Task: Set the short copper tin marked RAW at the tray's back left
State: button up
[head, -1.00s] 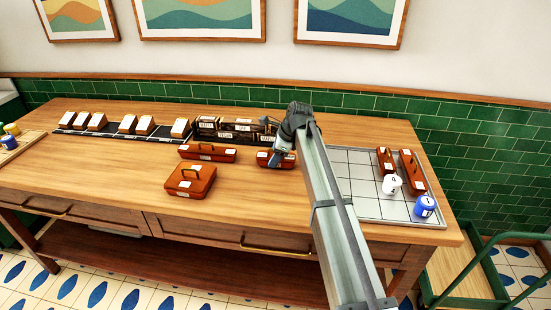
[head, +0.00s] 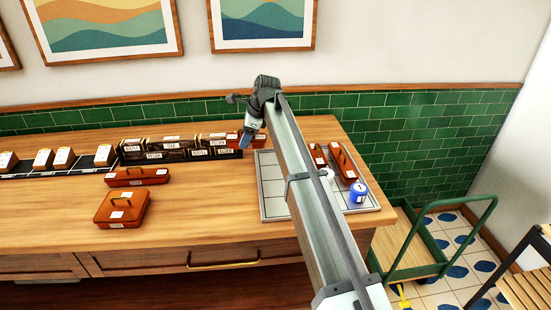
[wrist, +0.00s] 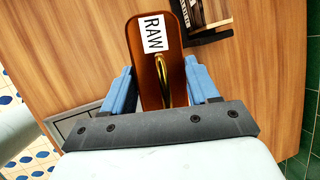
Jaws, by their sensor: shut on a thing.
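My gripper (wrist: 162,92) is shut on the short copper tin marked RAW (wrist: 149,68), with a blue finger on each side of it in the wrist view. A white RAW label and a brass handle show on the tin's top. In the head view the tin (head: 256,141) hangs at my gripper (head: 249,137), near the tray's back left corner. The grey gridded tray (head: 273,206) lies at the right end of the counter. My arm hides part of the tray. I cannot tell the tin's exact height above the surface.
Two copper tins (head: 343,162) stand on the tray's back right, with a blue canister (head: 358,192) and a partly hidden white one (head: 327,175) in front. A long copper tin (head: 137,176) and a larger one (head: 122,207) stand left. A labelled dark rack (head: 172,150) lines the back.

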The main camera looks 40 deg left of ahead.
jog(key=w+d, duration=0.2)
jog(key=w, duration=0.4)
jog(key=w+d+r+n, duration=0.1)
jog(key=w+d, duration=0.2)
jog(key=w, duration=0.3)
jog(key=shift+w+d+g, duration=0.25)
jog(key=shift+g, duration=0.05)
jog(key=shift+f, duration=5)
jog(key=shift+f, duration=0.1)
jog(key=o, duration=1.5)
jog(key=shift+o, duration=0.2)
jog(key=v, duration=1.2)
jog(key=shift+a, duration=0.2)
